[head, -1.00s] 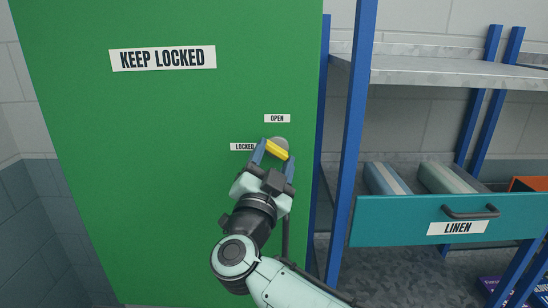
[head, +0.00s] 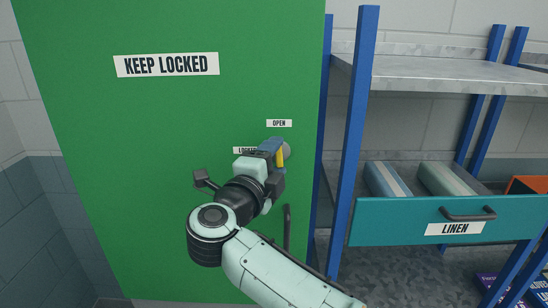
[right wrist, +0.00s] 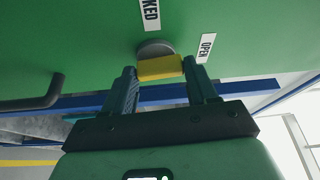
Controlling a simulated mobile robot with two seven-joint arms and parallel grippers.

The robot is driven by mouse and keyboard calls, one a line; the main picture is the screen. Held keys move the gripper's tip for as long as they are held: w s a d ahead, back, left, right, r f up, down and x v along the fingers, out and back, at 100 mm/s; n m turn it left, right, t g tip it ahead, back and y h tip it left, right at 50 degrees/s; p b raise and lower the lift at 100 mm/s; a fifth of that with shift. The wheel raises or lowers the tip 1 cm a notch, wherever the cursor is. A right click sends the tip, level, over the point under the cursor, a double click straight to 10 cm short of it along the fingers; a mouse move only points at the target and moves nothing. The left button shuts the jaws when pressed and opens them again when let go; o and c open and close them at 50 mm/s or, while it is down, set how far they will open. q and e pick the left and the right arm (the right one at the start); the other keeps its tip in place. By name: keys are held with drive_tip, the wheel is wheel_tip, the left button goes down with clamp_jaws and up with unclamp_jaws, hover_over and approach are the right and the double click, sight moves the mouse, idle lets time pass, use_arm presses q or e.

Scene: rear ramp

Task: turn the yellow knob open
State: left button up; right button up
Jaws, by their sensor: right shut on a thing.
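The yellow knob (head: 281,157) sits on a grey round plate (head: 287,150) on the green door (head: 170,170). It stands close to upright in the head view, below the "OPEN" label (head: 279,123). My right gripper (head: 276,151) is shut on the knob and hides part of it and of the "LOCKED" label (head: 244,150). In the right wrist view the knob (right wrist: 160,68) lies between the two fingers, in front of its grey plate (right wrist: 156,48). My left gripper is not in view.
A dark door handle (head: 287,228) is below the knob. A blue-posted shelf (head: 359,130) stands right of the door, with a teal "LINEN" drawer (head: 385,222) pulled out, holding folded cloths. The door face left of my arm is clear.

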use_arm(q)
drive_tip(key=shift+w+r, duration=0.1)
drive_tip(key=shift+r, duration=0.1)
use_arm(e)
drive_tip(key=shift+m, duration=0.5)
drive_tip(key=o, duration=1.1)
drive_tip(key=shift+c, duration=0.2)
drive_tip(key=shift+s+a, duration=0.2)
drive_tip(key=shift+s, duration=0.3)
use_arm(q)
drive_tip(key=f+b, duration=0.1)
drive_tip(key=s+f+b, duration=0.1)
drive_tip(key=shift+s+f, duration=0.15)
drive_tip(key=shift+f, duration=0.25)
use_arm(e)
drive_tip(key=v, duration=1.2)
drive_tip(key=shift+r, duration=0.25)
drive_tip(key=shift+s+a, duration=0.1)
drive_tip(key=shift+s, duration=0.05)
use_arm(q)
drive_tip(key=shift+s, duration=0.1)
